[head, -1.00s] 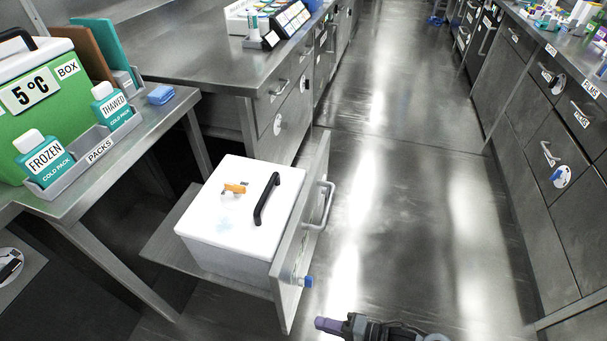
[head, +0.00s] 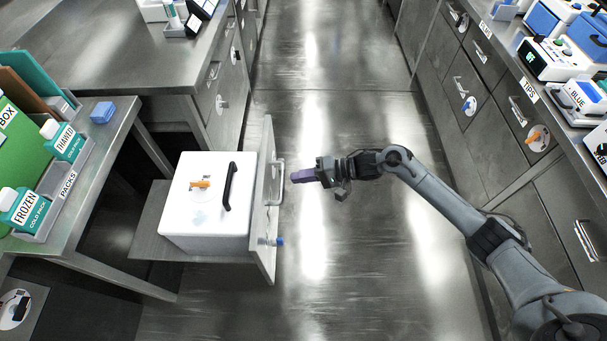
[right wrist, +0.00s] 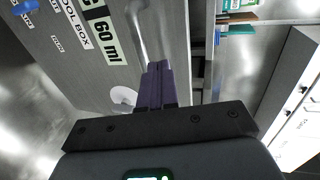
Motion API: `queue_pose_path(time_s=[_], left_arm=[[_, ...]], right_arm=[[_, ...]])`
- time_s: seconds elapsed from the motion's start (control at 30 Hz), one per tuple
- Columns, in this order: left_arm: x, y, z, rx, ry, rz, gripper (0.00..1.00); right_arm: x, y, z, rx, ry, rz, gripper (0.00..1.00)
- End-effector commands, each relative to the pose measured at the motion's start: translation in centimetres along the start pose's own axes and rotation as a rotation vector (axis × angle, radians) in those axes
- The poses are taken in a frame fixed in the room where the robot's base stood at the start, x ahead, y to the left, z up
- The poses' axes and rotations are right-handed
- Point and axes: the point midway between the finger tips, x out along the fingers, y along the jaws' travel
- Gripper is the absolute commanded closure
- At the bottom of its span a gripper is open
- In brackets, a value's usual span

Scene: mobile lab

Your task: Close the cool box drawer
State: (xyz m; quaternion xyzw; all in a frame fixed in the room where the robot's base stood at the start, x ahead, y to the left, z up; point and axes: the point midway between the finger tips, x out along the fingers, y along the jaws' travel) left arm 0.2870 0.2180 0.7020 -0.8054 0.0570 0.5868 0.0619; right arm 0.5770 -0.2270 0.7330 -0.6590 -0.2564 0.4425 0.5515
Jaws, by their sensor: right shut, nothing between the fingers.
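The cool box drawer (head: 264,228) stands pulled out from under the left counter. A white cool box (head: 207,222) with a black handle sits in it. The drawer front carries a metal bar handle (head: 281,181). In the right wrist view the drawer front (right wrist: 77,78) shows a "60 ml" label and part of the words "COOL BOX", with the handle (right wrist: 139,35) near the fingertips. My right gripper (head: 292,177) is shut and empty, just right of the handle and pointing at the drawer front. I cannot tell whether it touches. My left gripper is not in view.
A bench (head: 118,131) with a green box (head: 22,152) and a cold pack rack (head: 58,186) stands at the left. Cabinets and a counter with instruments (head: 548,58) run along the right. The floor (head: 335,255) between them is clear.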

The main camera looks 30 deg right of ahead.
Motion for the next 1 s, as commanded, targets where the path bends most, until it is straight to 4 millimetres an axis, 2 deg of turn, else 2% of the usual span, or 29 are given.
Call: queue_pose_path(time_s=[0.2,0.4,0.6,1.0], left_arm=[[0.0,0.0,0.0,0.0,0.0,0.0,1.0],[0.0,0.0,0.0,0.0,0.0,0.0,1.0],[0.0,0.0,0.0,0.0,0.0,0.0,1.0],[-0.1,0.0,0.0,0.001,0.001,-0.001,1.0]], right_arm=[[3.6,-0.1,0.0,0.001,-0.001,-0.002,1.0],[6.0,0.0,0.0,0.001,0.0,-0.001,1.0],[7.0,0.0,0.0,0.0,0.001,0.0,1.0],[7.1,0.0,0.0,0.0,0.001,0.0,1.0]])
